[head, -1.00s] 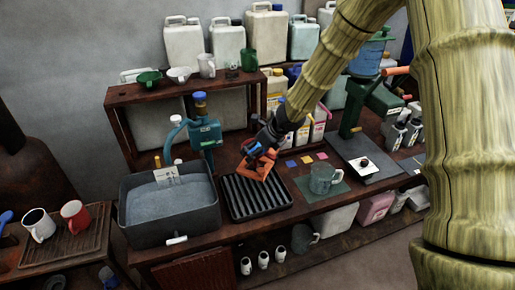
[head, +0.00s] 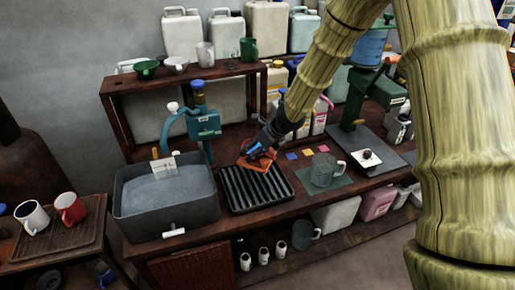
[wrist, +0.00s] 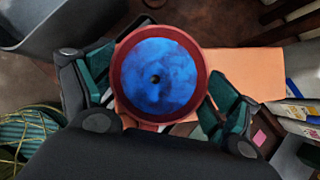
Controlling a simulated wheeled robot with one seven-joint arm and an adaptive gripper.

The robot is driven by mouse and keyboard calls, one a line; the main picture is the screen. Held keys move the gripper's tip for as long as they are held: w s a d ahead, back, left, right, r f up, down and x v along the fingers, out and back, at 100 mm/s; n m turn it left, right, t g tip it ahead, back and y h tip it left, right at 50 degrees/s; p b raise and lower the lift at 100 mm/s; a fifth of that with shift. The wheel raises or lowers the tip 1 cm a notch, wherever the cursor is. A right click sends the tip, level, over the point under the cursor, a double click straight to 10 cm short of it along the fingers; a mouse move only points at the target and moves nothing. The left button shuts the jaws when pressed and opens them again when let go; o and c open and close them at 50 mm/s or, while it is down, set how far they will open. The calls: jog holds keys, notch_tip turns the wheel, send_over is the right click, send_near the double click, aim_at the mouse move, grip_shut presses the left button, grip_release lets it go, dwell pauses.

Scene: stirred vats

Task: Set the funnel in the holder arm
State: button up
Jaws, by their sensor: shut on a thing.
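Whether the held thing touches the rack is unclear. I cannot make out the holder arm for certain.
A grey basin (head: 165,205) stands left of the rack, with a teal pump (head: 205,125) behind. A clear mug (head: 324,172) stands on a green mat to the right. A wooden shelf (head: 185,80) with cups and several bottles line the back.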

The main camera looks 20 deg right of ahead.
jog(key=shift+s+d+f, duration=0.15)
jog(key=shift+s+d, duration=0.1)
jog(key=shift+s, duration=0.1)
dwell(0.7)
jog(key=o, duration=0.8)
jog(key=shift+r, duration=0.2)
jog(key=shift+d+r, duration=0.15)
jog(key=shift+r, duration=0.15)
jog(key=v, duration=1.1)
jog(key=shift+s, duration=0.2)
jog(key=shift+s, duration=0.1)
